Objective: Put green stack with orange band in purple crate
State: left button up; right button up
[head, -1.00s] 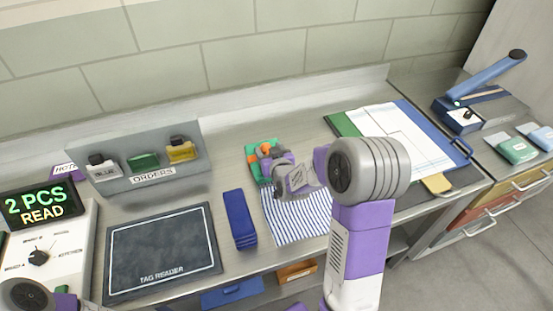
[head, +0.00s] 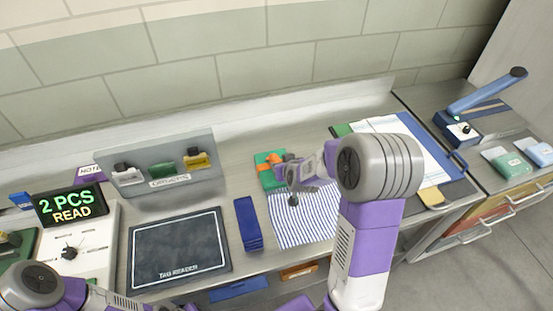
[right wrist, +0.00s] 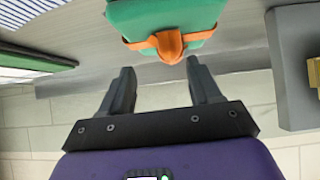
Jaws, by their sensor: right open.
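The green stack (head: 262,168) with its orange band (head: 280,158) lies on the metal counter behind the striped cloth, partly hidden by my right gripper. My right gripper (head: 297,184) is just right of and in front of it, over the cloth's back edge. In the right wrist view, the right gripper (right wrist: 160,72) is open and empty. The green stack (right wrist: 165,12) with an orange band knot (right wrist: 170,45) shows just beyond the fingertips, apart from them. My left arm shows at the lower left, but its gripper is not seen. No purple crate can be made out.
A blue stack (head: 248,224) lies between the dark tag reader mat (head: 180,250) and the striped cloth (head: 300,228). A grey orders tray (head: 135,188) stands at the back. A display (head: 70,205) reads "2 PCS READ". Papers (head: 405,150) lie to the right.

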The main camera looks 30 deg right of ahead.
aim_at(275, 159)
jog(key=w+r+g+p, duration=0.1)
jog(key=p, duration=0.2)
jog(key=w+r+g+y+p, duration=0.1)
jog(key=r+g+p, duration=0.1)
jog(key=p, duration=0.1)
jog(key=w+r+g+p, duration=0.1)
jog(key=g+p, duration=0.1)
jog(key=p, duration=0.1)
jog(key=shift+a+r+p, duration=0.2)
jog(key=shift+r+p, duration=0.05)
jog(key=shift+p, duration=0.05)
jog(key=shift+y, duration=0.3)
jog(key=x, duration=0.7)
jog(key=shift+w+a+f, duration=0.1)
jog(key=shift+f, duration=0.3)
jog(key=shift+c, duration=0.3)
grip_shut()
